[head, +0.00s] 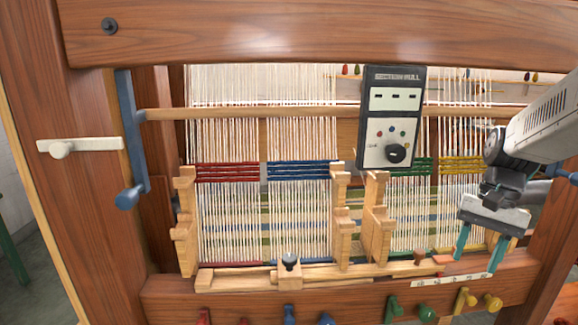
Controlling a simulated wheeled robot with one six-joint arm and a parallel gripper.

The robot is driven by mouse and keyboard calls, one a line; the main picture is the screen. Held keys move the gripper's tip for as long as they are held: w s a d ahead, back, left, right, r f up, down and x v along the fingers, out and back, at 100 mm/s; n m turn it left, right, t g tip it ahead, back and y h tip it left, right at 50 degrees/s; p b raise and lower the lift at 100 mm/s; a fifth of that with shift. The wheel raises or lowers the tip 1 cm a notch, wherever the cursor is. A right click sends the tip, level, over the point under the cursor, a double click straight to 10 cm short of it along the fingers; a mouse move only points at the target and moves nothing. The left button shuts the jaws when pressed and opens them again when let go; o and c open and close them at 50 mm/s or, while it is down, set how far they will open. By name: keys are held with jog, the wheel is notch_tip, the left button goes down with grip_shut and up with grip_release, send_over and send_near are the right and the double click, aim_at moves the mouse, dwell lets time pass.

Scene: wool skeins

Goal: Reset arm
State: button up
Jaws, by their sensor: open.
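My gripper (481,255) is at the right of the head view, at the end of my grey arm. Its two teal fingers point down and stand apart, with nothing seen held between them. It is in front of the right end of a wooden loom, just above the lower beam (180,295). A pale marked strip (450,281) lies on the beam close below the fingertips. I cannot tell whether the fingers touch anything.
A black and white control box (391,118) hangs before the warp threads (305,215). Notched wooden posts (186,222) stand in front. A blue lever (130,150) and white handle (80,146) are at left. Coloured pegs (394,308) line the beam. A thick top beam (300,32) crosses above.

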jog(key=s+a+r+n+t+h, duration=0.1)
jog(key=s+a+n, duration=0.2)
jog(key=s+a, duration=0.3)
jog(key=s+a+r+n+t+h, duration=0.1)
jog(key=s+a+n, duration=0.3)
jog(key=s, duration=0.7)
jog(key=shift+s+a+r+t, duration=0.4)
jog(key=shift+a+r+t, duration=0.35)
jog(key=shift+a, duration=0.3)
